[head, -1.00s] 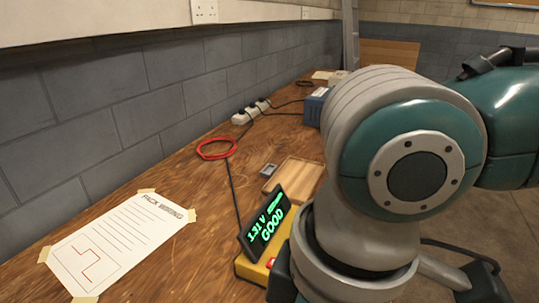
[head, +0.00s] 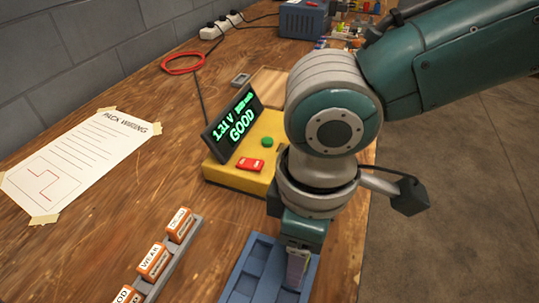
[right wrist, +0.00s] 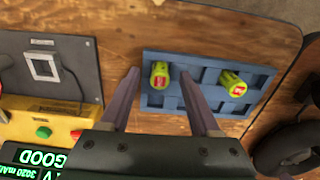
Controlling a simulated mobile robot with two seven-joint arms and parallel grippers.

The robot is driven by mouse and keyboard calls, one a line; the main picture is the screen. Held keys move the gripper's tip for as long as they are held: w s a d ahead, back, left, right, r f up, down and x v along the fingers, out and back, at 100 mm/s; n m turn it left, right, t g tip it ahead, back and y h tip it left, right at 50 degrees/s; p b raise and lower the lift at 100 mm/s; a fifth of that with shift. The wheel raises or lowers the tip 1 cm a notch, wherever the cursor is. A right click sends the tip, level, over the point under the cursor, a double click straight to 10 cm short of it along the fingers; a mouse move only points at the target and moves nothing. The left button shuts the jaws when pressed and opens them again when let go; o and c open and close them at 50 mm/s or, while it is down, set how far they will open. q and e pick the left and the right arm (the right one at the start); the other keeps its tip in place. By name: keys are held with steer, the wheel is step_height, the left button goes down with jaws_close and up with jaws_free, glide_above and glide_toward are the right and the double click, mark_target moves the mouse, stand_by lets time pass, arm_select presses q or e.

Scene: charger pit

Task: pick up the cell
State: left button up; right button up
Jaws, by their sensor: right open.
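Two yellow-green cells stand in the blue tray in the right wrist view: a left cell (right wrist: 160,76) and a right cell (right wrist: 232,84). The blue tray (right wrist: 212,62) has several pockets; it also shows in the head view (head: 246,262), where I cannot make out the cells. My right gripper (right wrist: 158,72) is open, and the left cell appears between its fingertips in the right wrist view. Whether the fingers are level with it or above it I cannot tell. In the head view the right gripper (head: 297,268) points down over the tray. My left gripper is not in view.
A yellow tester (head: 236,178) with a lit screen (head: 236,122) reading 1.31 V GOOD stands behind the tray. A grey rail (head: 172,262) with orange-labelled blocks lies to the left. A taped paper (head: 82,158) and red cable loop (head: 182,63) lie farther off.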

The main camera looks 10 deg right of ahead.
steer(key=shift+f, duration=0.15)
jaws_close()
stand_by(0.4)
